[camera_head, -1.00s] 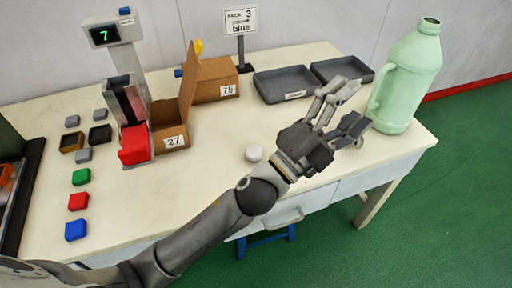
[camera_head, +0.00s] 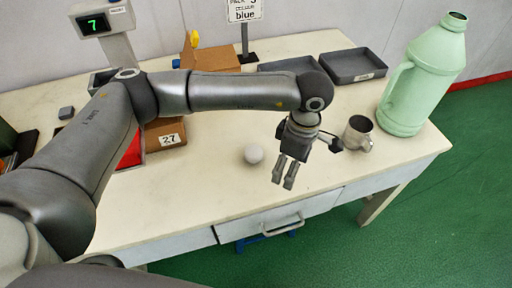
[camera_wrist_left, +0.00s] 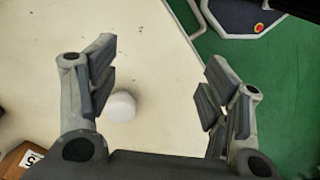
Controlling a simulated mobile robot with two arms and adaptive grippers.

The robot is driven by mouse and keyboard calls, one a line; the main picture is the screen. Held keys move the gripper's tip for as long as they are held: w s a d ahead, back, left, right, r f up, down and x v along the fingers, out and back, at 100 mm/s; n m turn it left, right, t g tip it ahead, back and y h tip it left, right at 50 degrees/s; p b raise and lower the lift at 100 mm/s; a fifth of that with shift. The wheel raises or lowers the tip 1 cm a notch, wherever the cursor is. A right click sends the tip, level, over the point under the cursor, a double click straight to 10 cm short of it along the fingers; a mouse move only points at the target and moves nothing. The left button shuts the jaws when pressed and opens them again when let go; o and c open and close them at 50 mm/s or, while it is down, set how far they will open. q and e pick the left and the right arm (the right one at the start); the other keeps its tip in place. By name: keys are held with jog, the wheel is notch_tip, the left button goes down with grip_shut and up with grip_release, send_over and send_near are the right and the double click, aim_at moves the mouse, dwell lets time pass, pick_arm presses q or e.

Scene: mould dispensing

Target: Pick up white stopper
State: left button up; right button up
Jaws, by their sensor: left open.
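The white stopper (camera_head: 254,154) is a small round white piece standing on the cream table, left of my left gripper in the head view. My left gripper (camera_head: 283,184) points down over the table's front part, to the right of the stopper and apart from it. In the left wrist view the stopper (camera_wrist_left: 121,106) lies beside the left-hand finger, toward the inside of the open jaws. My left gripper (camera_wrist_left: 160,90) is open and holds nothing. My right gripper is in neither view.
A metal mug (camera_head: 357,134) stands close to the right of my gripper. A green jug (camera_head: 420,80) stands at the table's right end. Dark trays (camera_head: 352,65) and cardboard boxes (camera_head: 166,134) are at the back. The table front around the stopper is clear.

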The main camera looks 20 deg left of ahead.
aim_at(254, 150)
pick_arm(q)
jog(key=w+a+y, duration=0.1)
jog(key=w+a, duration=0.1)
jog(key=a, duration=0.1)
jog(key=w+a+t+y, duration=0.1)
jog(key=w+a, duration=0.1)
jog(key=a, duration=0.1)
jog(key=w+a+y, duration=0.2)
jog(key=a, duration=0.2)
jog(key=shift+f+p, duration=0.4)
jog(key=shift+d+p+x, duration=0.2)
jog(key=shift+p+x, duration=0.2)
jog(key=shift+x, duration=1.15)
jog(key=shift+d+p+x, duration=0.25)
jog(key=shift+p+x, duration=0.1)
jog(key=shift+x, duration=1.15)
jog(key=shift+w+f, duration=0.2)
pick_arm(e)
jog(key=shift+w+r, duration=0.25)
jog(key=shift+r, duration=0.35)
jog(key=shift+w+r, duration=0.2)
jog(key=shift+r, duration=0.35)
pick_arm(q)
jog(key=shift+c, duration=0.5)
jog(key=c, duration=0.8)
